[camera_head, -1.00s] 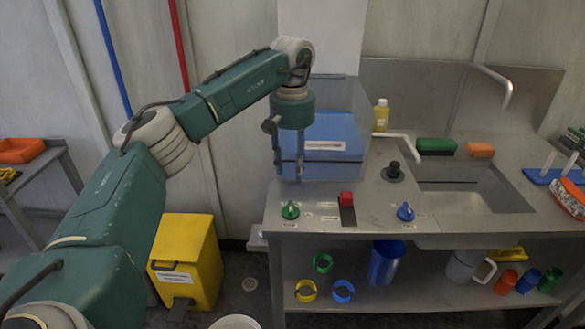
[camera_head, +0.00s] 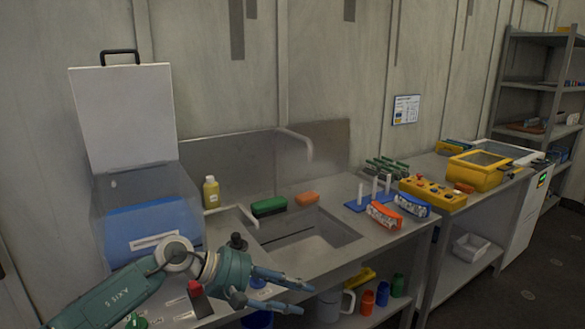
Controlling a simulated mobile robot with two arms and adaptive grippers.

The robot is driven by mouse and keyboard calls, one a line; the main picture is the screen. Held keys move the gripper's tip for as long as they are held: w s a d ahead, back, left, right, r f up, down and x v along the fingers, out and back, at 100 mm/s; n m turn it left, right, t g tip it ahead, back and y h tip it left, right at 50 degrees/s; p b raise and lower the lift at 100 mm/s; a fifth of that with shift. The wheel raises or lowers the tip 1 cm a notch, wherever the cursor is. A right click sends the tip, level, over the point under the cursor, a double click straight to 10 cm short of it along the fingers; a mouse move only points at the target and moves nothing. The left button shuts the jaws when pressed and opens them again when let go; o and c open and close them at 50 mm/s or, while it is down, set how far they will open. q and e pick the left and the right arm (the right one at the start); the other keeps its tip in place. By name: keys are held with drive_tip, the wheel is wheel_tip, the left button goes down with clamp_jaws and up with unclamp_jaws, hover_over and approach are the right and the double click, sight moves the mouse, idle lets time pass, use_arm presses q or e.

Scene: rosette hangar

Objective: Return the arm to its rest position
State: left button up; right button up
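My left arm, green with pale joints, comes in from the lower left. Its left gripper (camera_head: 303,298) points to the right in front of the sink counter (camera_head: 345,268), near the counter's front edge. My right gripper is not in view.
A clear box (camera_head: 120,225) with its white lid (camera_head: 125,118) raised stands behind the arm. A yellow bottle (camera_head: 211,192), tap (camera_head: 297,145) and sink (camera_head: 306,238) lie beyond the gripper. A yellow control box (camera_head: 433,192) stands further right. Dark floor is open at lower right.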

use_arm(q)
drive_tip(key=s+d+r+n+t+h, duration=0.2)
drive_tip(key=d+r+n+t+h, duration=0.45)
drive_tip(key=r+n, duration=0.55)
drive_tip(key=w+a+f+n+t+y, duration=0.1)
drive_tip(key=a+f+n+t+y, duration=0.55)
drive_tip(key=n, duration=0.75)
drive_tip(key=w+a+f+n+t+y, duration=0.1)
drive_tip(key=a+f+n+t+y, duration=0.2)
drive_tip(key=a+n+y, duration=0.8)
drive_tip(key=s+a+f+n+g, duration=0.3)
drive_tip(key=s+a+f+n, duration=0.1)
drive_tip(key=f+n, duration=0.55)
drive_tip(key=s+a+f+n+g, duration=0.2)
drive_tip(key=s+f+n+g, duration=0.3)
drive_tip(key=s, duration=0.5)
drive_tip(key=s+a+f+n+g, duration=0.2)
drive_tip(key=s+f+n+g, duration=0.15)
drive_tip(key=s+f, duration=0.5)
drive_tip(key=s+a+f+n+g, duration=0.2)
drive_tip(key=s+f+n+g, duration=0.2)
drive_tip(key=s, duration=0.7)
wheel_tip(320, 180, down, 26)
drive_tip(key=s, duration=0.2)
drive_tip(key=s+a+f+g+y, duration=0.1)
drive_tip(key=s+a+f+g, duration=0.1)
drive_tip(key=s+f, duration=1.4)
drive_tip(key=shift+s+a, duration=0.3)
drive_tip(key=shift+s, duration=0.45)
